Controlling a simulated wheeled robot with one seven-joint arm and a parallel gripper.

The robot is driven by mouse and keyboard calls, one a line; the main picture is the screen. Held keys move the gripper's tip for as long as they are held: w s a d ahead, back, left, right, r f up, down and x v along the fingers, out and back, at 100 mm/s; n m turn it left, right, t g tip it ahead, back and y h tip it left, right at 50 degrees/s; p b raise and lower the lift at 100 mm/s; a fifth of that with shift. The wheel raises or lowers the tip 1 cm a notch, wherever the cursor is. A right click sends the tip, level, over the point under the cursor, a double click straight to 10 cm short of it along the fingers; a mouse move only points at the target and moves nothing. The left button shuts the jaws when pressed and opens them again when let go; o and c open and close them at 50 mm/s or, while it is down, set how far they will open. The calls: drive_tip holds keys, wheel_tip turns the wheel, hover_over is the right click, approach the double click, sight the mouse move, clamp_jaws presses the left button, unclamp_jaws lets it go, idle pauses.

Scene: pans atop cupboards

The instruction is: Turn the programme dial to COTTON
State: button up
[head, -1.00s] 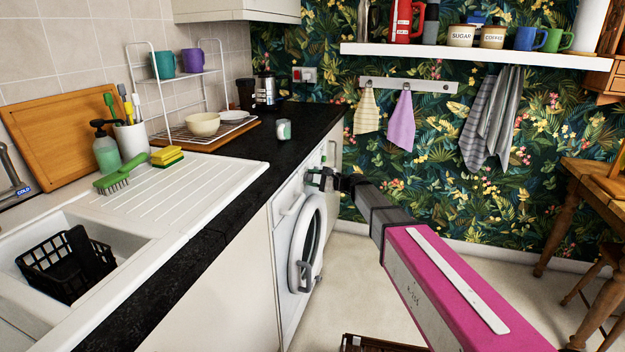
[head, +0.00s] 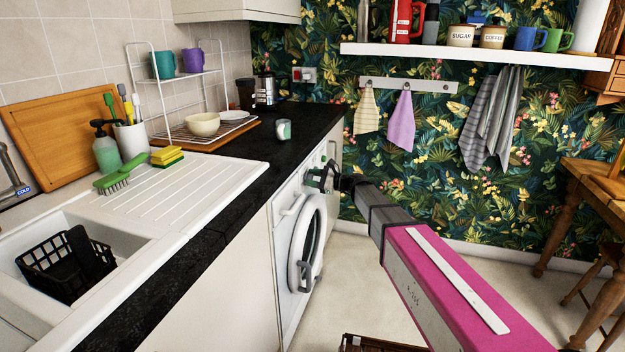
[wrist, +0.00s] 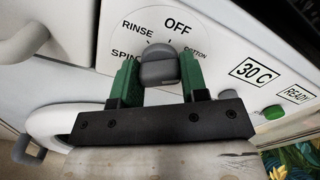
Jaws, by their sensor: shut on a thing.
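The programme dial (wrist: 158,66) is a grey knob on a round white plate on the front of the white washing machine (head: 286,230). In the wrist view, RINSE and SPIN are printed on its left, OFF above it and COTTON, partly hidden, on its right. My gripper (wrist: 157,72) has its green fingers on either side of the knob and is shut on it. I cannot tell exactly which mark the knob points to. In the head view, my gripper (head: 322,176) is at the machine's upper front, and it hides the dial.
A 30 C display (wrist: 254,73), a green button (wrist: 274,112) and a READY label (wrist: 296,95) are right of the dial. The black worktop (head: 262,160) overhangs the machine. The round door (head: 305,245) is below. The floor in front is mostly clear.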

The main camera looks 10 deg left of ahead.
drive_tip(key=o, duration=0.9)
drive_tip(key=d, duration=0.7)
drive_tip(key=s+d, duration=0.1)
drive_tip(key=d, duration=0.3)
drive_tip(key=s+d+f+n+h, duration=0.6)
drive_tip(key=s+d+f+h, duration=0.3)
drive_tip(key=s+d+f, duration=0.45)
drive_tip(key=s+d+f+n+h, duration=0.2)
drive_tip(key=s+d+h, duration=0.1)
drive_tip(key=d, duration=0.3)
drive_tip(key=s+d+f+n+h, duration=0.2)
drive_tip(key=s+d+h, duration=0.1)
drive_tip(key=d, duration=0.4)
drive_tip(key=s+d+f+n+g+h, duration=0.1)
drive_tip(key=s+d+f+h, duration=0.2)
drive_tip(key=d, duration=0.4)
drive_tip(key=shift+s+d+n, duration=0.15)
drive_tip(key=shift+s+n, duration=0.25)
drive_tip(key=shift+s, duration=0.25)
